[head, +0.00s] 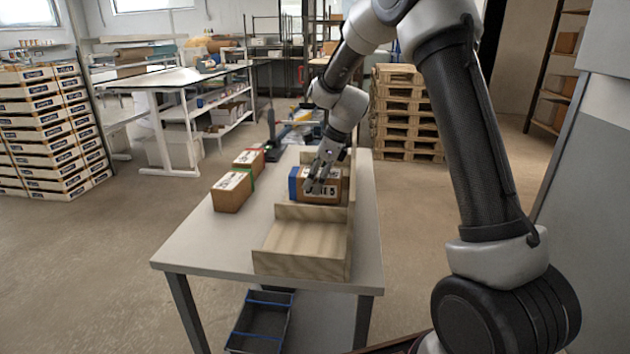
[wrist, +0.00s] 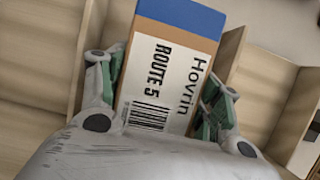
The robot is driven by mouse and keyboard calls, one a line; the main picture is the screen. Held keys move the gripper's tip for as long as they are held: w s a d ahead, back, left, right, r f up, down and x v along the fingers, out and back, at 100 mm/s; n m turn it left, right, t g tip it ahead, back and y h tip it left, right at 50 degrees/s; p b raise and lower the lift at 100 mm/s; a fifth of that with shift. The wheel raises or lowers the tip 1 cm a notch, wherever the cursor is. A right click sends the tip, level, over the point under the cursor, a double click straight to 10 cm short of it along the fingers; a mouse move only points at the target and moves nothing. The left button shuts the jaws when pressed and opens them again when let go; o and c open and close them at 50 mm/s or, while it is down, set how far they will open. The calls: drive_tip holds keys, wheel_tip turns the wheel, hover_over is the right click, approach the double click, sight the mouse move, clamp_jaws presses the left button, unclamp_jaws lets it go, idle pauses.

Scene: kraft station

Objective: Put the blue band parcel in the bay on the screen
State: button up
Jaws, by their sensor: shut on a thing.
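The blue band parcel (head: 331,197) is a brown box with a blue band at one end and a white label. In the wrist view the parcel (wrist: 167,75) has a label reading "Hovrin" and "ROUTE 5". My gripper (head: 318,184) is shut on it from above, with one finger on each side. The parcel is at the wooden bay rack (head: 300,265), just behind a low divider (head: 310,212). I cannot tell whether it touches the rack floor. The near bay (head: 306,238) is empty. No readable screen shows.
A green band parcel (head: 231,195) and a red band parcel (head: 249,158) stand on the table (head: 213,243) left of the rack. A dark upright device (head: 272,145) stands behind them. A blue-edged dark crate (head: 260,322) is below the table. The front left tabletop is clear.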

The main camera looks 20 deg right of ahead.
drive_tip(key=shift+f, duration=0.25)
drive_tip(key=shift+f, duration=0.5)
drive_tip(key=o, duration=1.3)
drive_tip(key=shift+r, duration=0.1)
drive_tip(key=shift+r, duration=0.3)
drive_tip(key=v, duration=1.2)
drive_tip(key=shift+r, duration=0.25)
